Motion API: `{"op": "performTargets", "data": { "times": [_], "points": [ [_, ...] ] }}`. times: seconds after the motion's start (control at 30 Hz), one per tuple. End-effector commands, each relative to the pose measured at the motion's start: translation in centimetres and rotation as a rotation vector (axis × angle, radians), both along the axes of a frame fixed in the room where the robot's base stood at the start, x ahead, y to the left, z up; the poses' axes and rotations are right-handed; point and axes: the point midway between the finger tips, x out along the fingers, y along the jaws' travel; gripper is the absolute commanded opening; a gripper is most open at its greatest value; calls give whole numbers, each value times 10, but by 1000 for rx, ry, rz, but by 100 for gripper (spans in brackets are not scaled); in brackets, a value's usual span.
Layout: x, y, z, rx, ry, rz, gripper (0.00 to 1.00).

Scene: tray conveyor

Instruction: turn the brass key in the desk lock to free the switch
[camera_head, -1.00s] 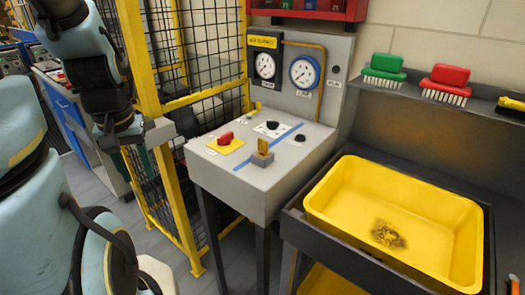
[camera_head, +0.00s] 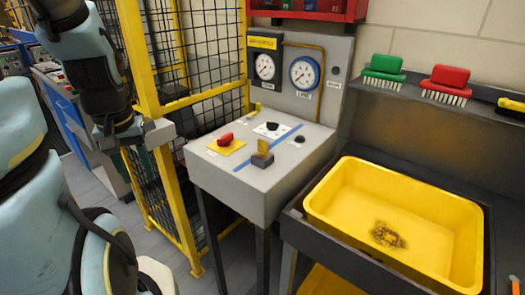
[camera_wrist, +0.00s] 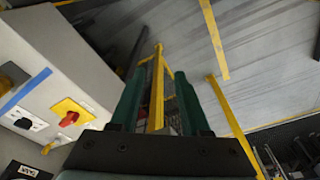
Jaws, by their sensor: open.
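The brass key (camera_head: 263,146) stands upright in a small grey lock block (camera_head: 262,160) near the front of the grey desk (camera_head: 240,190). A red switch (camera_head: 226,139) on a yellow plate sits to its left on the desk top. The switch also shows at the left of the wrist view (camera_wrist: 69,118). My gripper (camera_wrist: 159,73) is open, with two dark green fingers apart and nothing between them. It hangs left of the desk, away from the key, over the floor by the yellow fence post.
A yellow-framed mesh fence (camera_head: 163,170) stands left of the desk, close to my arm. Two gauges (camera_head: 304,72) are on the upright panel behind. A yellow tub (camera_head: 340,215) sits on the dark bench at right, with brushes on the shelf above.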

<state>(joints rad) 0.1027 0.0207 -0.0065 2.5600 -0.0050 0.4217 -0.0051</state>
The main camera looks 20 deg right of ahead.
Motion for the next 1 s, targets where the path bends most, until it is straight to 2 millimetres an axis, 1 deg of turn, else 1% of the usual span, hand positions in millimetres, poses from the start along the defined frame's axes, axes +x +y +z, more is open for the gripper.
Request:
{"op": "performTargets", "data": {
  "times": [0.37, 0.47, 0.53, 0.57, 0.67, 0.7, 0.77, 0.8, 0.87, 0.9, 1.0],
  "points": [
    [0, -1, 0, 1, 0, -5, 48],
    [7, -9, 0, 10, 1, -87, 48],
    [17, -25, 1, 28, 4, -228, 48],
    [23, -34, 3, 39, 5, -313, 48],
    [41, -75, 9, 85, 14, -663, 48],
    [48, -94, 13, 106, 16, -823, 48],
    [55, -124, 20, 137, 23, -1060, 48],
    [57, -144, 25, 159, 25, -1217, 48],
    [59, -175, 33, 190, 30, -1449, 48],
    [58, -195, 38, 211, 33, -1602, 48],
    [52, -240, 52, 260, 42, -1946, 48]
  ]
}}
